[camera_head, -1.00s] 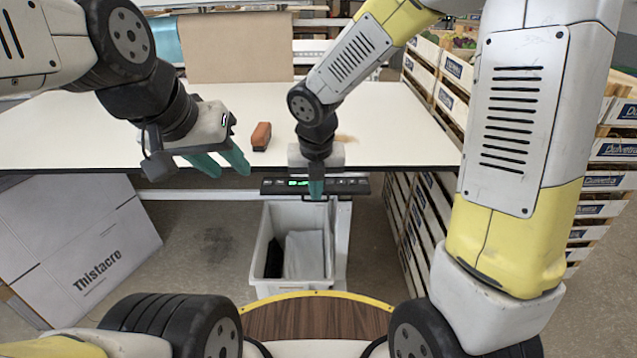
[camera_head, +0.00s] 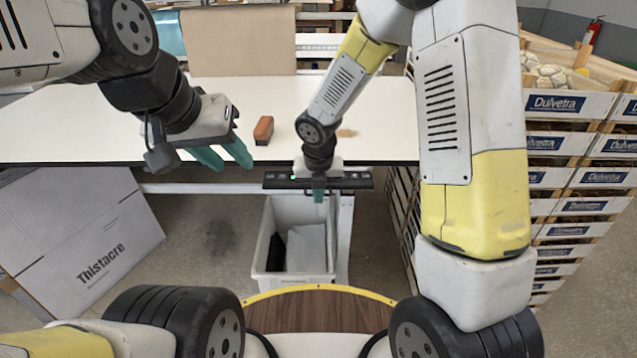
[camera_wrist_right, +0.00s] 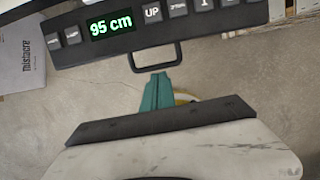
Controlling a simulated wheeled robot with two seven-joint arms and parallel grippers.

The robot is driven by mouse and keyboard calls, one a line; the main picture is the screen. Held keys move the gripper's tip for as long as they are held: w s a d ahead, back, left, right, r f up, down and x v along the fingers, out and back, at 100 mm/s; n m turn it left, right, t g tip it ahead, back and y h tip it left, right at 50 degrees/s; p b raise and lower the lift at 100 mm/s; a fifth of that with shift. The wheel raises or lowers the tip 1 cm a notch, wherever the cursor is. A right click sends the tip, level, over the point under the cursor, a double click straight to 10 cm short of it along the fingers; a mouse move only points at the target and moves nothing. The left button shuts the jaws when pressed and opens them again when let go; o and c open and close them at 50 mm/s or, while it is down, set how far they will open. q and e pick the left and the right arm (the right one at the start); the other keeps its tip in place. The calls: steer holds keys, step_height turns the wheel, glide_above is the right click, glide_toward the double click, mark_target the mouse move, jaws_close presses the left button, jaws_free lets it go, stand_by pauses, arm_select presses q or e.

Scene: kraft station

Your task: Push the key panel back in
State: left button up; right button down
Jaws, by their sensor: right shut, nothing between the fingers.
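The key panel (camera_head: 352,181) is a dark strip with buttons under the front edge of the white table. In the right wrist view the key panel (camera_wrist_right: 103,40) shows a green "95 cm" display, an UP key and a black loop handle on its lower edge. My right gripper (camera_head: 318,196) is in front of the panel and covers part of it. In the right wrist view its teal fingers (camera_wrist_right: 158,78) are together, tips at the handle; whether they touch it I cannot tell. My left gripper (camera_head: 228,160) is over the table's front left, its two teal fingers apart and empty.
A red-brown block (camera_head: 263,130) lies on the white table (camera_head: 90,115). A light grey bin (camera_head: 268,200) stands below the panel. A large box marked Thistacre (camera_head: 80,235) leans at the left. Stacked Dulvetra crates (camera_head: 560,145) stand at the right.

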steer(key=shift+w, duration=0.1)
steer(key=w, duration=0.9)
steer(key=shift+w, duration=0.1)
steer(key=shift+r, duration=0.1)
